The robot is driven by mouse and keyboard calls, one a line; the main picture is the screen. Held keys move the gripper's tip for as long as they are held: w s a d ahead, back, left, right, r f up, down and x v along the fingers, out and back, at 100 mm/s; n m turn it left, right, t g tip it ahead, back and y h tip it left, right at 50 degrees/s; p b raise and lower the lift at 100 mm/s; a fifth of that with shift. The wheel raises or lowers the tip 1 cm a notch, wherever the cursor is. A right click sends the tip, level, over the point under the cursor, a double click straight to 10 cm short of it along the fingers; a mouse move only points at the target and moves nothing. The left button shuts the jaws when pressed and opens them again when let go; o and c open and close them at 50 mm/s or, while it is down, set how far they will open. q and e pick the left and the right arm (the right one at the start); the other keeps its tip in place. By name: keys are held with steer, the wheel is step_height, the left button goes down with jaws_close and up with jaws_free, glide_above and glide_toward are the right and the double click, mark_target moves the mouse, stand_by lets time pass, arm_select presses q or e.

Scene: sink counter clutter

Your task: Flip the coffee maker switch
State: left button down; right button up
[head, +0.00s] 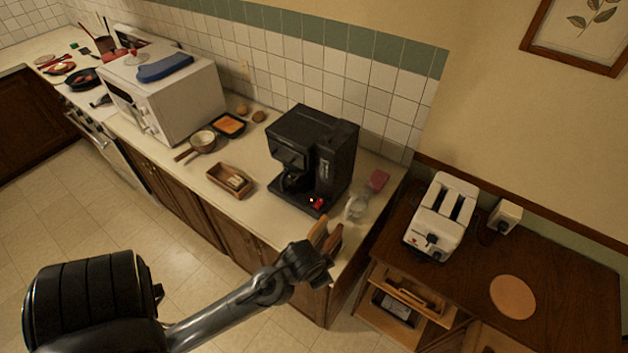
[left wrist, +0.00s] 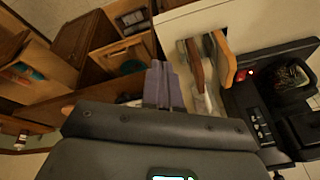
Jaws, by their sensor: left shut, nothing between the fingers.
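The black coffee maker (head: 325,150) stands upright on the counter against the tiled wall. A small red switch (head: 318,203) with a glowing orange spot beside it is on the front right of its base. In the left wrist view the coffee maker (left wrist: 262,118) is at the right edge, with a red light (left wrist: 250,72) and the dark carafe (left wrist: 287,80). My left gripper (left wrist: 163,82) is shut and empty, in front of and to the right of the coffee maker, apart from the switch. In the head view its fingertips are largely hidden behind my wrist. My right gripper is not seen.
Wooden-handled items (head: 326,236) stand at the counter's front corner, close to my left wrist. A clear glass item (head: 356,206) and a pink sponge (head: 377,181) are right of the coffee maker. A wooden tray (head: 222,183) is left. A white toaster (head: 430,228) stands on the lower brown cabinet.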

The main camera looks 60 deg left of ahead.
arm_select(q)
steer(key=w+a+r+n, duration=0.1)
steer(key=w+a, duration=0.3)
steer(key=a, duration=0.5)
steer(key=w+a+r+n, duration=0.1)
steer(key=w+a+n, duration=0.2)
steer(key=a, duration=0.6)
steer(key=w+a+r+n, duration=0.1)
steer(key=w+a, duration=0.4)
steer(key=a, duration=0.4)
steer(key=shift+w+a+r+n, duration=0.15)
steer(key=shift+w+r+n, duration=0.1)
steer(key=shift+r+n, duration=0.15)
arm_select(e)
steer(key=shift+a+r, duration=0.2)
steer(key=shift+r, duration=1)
arm_select(q)
steer(key=b, duration=0.1)
glide_toward(319, 199)
steer(key=b+x, duration=0.4)
steer(key=b, duration=0.4)
steer(key=shift+w+f+b, duration=0.3)
steer(key=shift+b, duration=0.05)
steer(key=shift+b+x, duration=0.9)
steer(key=shift+b, duration=0.2)
steer(key=shift+s+f, duration=0.1)
steer(key=shift+s, duration=0.05)
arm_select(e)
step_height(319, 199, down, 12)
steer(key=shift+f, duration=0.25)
